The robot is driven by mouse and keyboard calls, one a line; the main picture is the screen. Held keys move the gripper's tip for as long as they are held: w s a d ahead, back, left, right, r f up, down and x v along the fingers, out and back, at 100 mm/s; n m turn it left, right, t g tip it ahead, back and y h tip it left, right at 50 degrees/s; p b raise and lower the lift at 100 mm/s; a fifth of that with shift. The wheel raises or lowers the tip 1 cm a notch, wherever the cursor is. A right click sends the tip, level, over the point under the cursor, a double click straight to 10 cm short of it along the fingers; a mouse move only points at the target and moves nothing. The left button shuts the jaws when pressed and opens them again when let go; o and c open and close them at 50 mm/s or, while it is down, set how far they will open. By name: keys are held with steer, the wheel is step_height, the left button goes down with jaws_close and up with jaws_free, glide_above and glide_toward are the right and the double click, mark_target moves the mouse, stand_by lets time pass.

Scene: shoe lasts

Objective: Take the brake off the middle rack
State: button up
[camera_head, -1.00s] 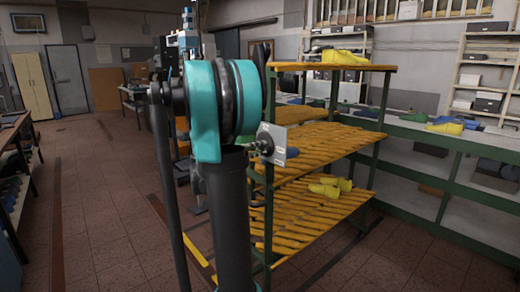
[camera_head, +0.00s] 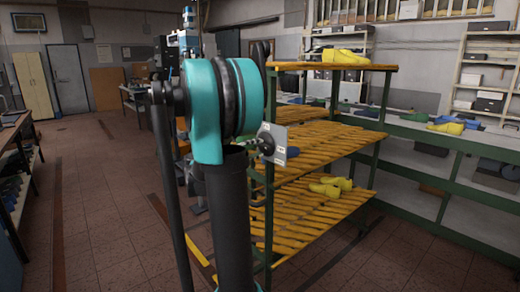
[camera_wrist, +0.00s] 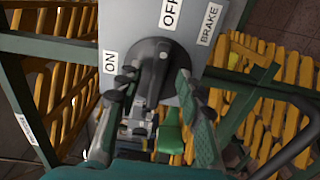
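The middle rack (camera_head: 318,140) has wooden slatted shelves on a green frame, right of my arm in the head view. Its grey brake plate (camera_head: 280,150) is on its near side, and the plate also shows in the wrist view (camera_wrist: 125,25) with ON, OFF and BRAKE labels. A dark brake knob (camera_wrist: 155,55) sits on the plate, its lever pointing down in the wrist view, near the ON side. My gripper (camera_wrist: 153,88) has one finger on each side of the lever, with gaps visible. Contact cannot be told. In the head view my arm hides most of the gripper.
Yellow shoe lasts (camera_head: 330,187) lie on the rack's lower shelf and others (camera_head: 343,56) on its top. A long green-framed bench (camera_head: 430,135) with lasts runs along the right. Floor is open to the left, beside another bench (camera_head: 12,135).

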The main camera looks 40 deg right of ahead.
steer(key=a, duration=0.9)
steer(key=shift+s+a, duration=0.35)
steer(key=shift+s, duration=0.05)
steer(key=s+a+f+t+y, duration=0.1)
steer(key=s+a+f+y, duration=0.15)
steer(key=f, duration=0.35)
steer(key=s+a+f+y, duration=0.1)
steer(key=s+f+y, duration=0.2)
steer(key=f, duration=0.3)
steer(key=s+a+f+t+y, duration=0.1)
steer(key=s+a+f+y, duration=0.4)
steer(key=a+f, duration=0.3)
steer(key=s+a+f+t+y, duration=0.1)
steer(key=s+a+f+y, duration=0.4)
steer(key=a, duration=0.8)
step_height(320, 180, down, 3)
steer(key=shift+s+a+f+m+y, duration=0.2)
steer(key=shift+s+m+y, duration=0.15)
steer(key=shift+y, duration=0.9)
